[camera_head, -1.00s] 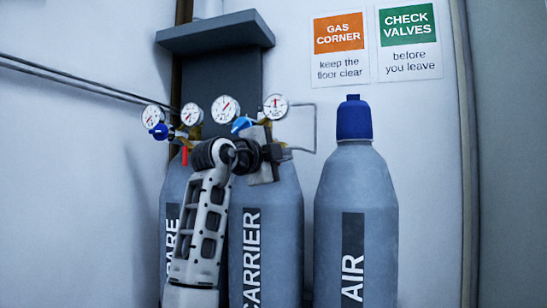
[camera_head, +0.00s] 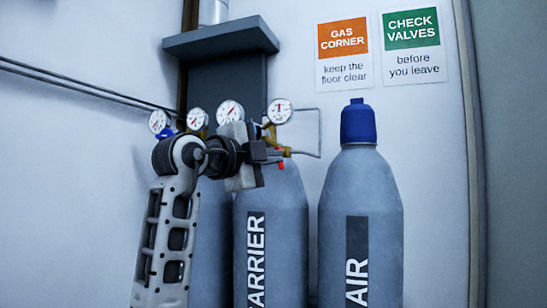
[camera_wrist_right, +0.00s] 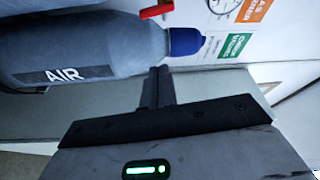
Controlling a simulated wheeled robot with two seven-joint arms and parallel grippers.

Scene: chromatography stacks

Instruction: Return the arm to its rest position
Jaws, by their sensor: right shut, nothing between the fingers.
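My right gripper (camera_head: 274,154) is shut and empty in the head view, in front of the regulator at the top of the cylinder marked CARRIER (camera_head: 270,225). In the right wrist view its closed dark fingers (camera_wrist_right: 158,84) point toward the cylinder marked AIR (camera_wrist_right: 85,45), which lies sideways in that picture. I see nothing between the fingers. My right forearm covers most of the cylinder at the left. I cannot tell whether the gripper touches the regulator. My left gripper is in neither view.
Round gauges (camera_head: 230,112) and a red handle (camera_head: 281,164) sit close around my right gripper. The AIR cylinder (camera_head: 360,220) with its blue cap stands to the right. A dark shelf (camera_head: 220,39) is above. Open wall lies to the left.

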